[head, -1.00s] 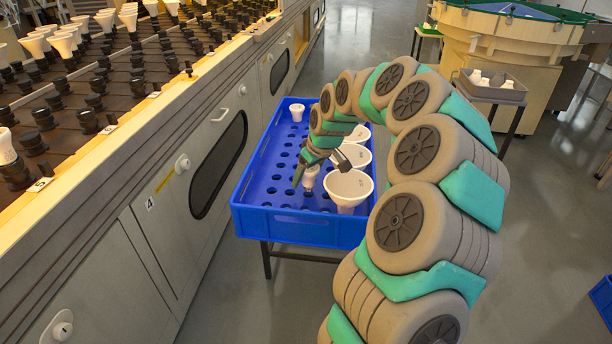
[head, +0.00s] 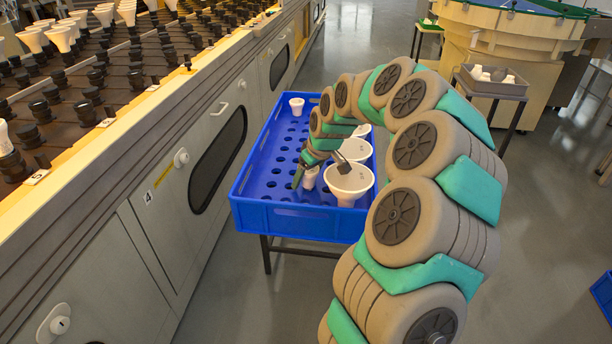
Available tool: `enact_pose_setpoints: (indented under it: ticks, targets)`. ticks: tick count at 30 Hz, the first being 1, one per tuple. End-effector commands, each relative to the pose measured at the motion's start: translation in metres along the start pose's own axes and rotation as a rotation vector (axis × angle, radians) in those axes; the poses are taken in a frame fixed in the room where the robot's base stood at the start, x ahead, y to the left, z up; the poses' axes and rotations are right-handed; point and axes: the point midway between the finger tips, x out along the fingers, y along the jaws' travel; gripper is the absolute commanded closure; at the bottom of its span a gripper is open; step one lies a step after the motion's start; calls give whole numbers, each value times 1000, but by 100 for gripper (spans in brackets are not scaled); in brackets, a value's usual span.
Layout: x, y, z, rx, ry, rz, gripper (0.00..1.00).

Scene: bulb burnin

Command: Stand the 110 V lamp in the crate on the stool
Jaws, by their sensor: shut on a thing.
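My gripper (head: 318,174) reaches down into the near part of the blue crate (head: 290,220) and is shut on a small white lamp (head: 309,179). The lamp is upright among the crate's round holes; its dark base is not visible now. I cannot read any voltage marking on it. A large white cone-shaped lamp (head: 348,187) stands just right of it, close to my gripper's right finger. Two more wide white lamps stand behind that one, partly hidden by my arm. Another small white lamp (head: 296,106) stands in the far left corner.
The blue crate rests on a dark-legged stand (head: 266,255). A long rack (head: 120,105) with many sockets and lamps runs along the left above grey cabinet doors. A grey bin (head: 494,86) of white pieces stands on a small table at the back right. The crate's left holes are empty.

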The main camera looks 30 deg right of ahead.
Motion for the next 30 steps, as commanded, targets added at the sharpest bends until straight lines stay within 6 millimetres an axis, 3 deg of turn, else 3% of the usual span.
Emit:
enact_pose_setpoints:
  ticks: [4,5,11,23,30]
  targets:
    - [4,0,2,0,0,0,83]
    - [4,0,2,0,0,0,25]
    - [4,0,2,0,0,0,2]
    - [-1,0,1,0,0,0,0]
    - [-31,1,0,0,5,4,0]
